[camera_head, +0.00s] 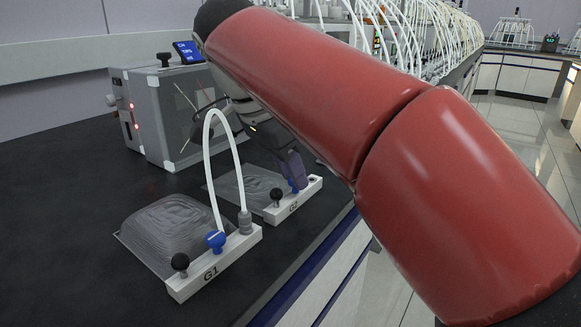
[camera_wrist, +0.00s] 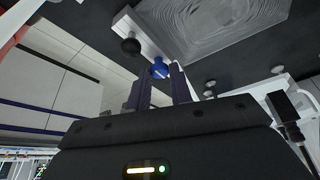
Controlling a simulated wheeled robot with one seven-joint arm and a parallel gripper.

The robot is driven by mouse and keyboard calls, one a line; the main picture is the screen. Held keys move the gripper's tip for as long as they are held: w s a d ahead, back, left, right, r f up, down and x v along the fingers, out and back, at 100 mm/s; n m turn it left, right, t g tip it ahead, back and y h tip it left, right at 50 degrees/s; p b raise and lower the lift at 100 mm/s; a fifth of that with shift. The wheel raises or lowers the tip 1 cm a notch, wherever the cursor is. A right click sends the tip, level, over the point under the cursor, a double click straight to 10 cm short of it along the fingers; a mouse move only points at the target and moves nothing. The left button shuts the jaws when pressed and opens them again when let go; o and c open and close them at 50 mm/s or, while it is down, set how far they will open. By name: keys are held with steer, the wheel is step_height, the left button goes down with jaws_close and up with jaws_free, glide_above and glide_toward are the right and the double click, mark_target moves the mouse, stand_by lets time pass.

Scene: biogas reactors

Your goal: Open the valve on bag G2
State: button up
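Bag G2, a flat grey ridged bag (camera_head: 243,186), lies on the dark bench behind its white block (camera_head: 306,193) labelled G2. In the wrist view the bag (camera_wrist: 215,22) is at the top. The block carries a black ball knob (camera_head: 276,194), also in the wrist view (camera_wrist: 130,46), and a blue valve (camera_head: 294,186), also in the wrist view (camera_wrist: 159,69). My gripper (camera_head: 290,172) is at the blue valve. In the wrist view its two purple fingers (camera_wrist: 160,80) stand apart, with the valve between or just beyond their tips. I cannot tell whether they touch it.
Bag G1 (camera_head: 170,230) lies nearer, its white block (camera_head: 225,262) bearing a blue valve (camera_head: 215,240), a black knob and a white hose (camera_head: 226,150) arching up beside my arm. A grey box device (camera_head: 170,115) stands behind. The bench edge drops off right of the blocks.

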jaws_close()
steer(key=shift+n, duration=0.4)
steer(key=n, duration=0.1)
steer(key=n+t, duration=0.1)
steer(key=shift+s+d+n+y, duration=0.1)
steer(key=shift+s+n+y, duration=0.05)
steer(key=shift+n+y, duration=0.15)
steer(key=n+y, duration=0.1)
steer(key=n, duration=0.1)
steer(key=n+t+y, duration=0.1)
steer(key=n, duration=0.2)
steer(key=shift+s+d+n, duration=0.1)
steer(key=shift+d+n, duration=0.1)
steer(key=shift+n, duration=0.1)
steer(key=n, duration=0.2)
steer(key=n+y, duration=0.1)
steer(key=n, duration=0.1)
steer(key=shift+d+y+p, duration=0.15)
steer(key=shift+y+p, duration=0.15)
steer(key=shift+p, duration=0.1)
steer(key=n+y, duration=0.1)
steer(key=n, duration=0.1)
steer(key=n+p, duration=0.1)
steer(key=n, duration=0.2)
steer(key=shift+d+y, duration=0.15)
steer(key=shift+y, duration=0.25)
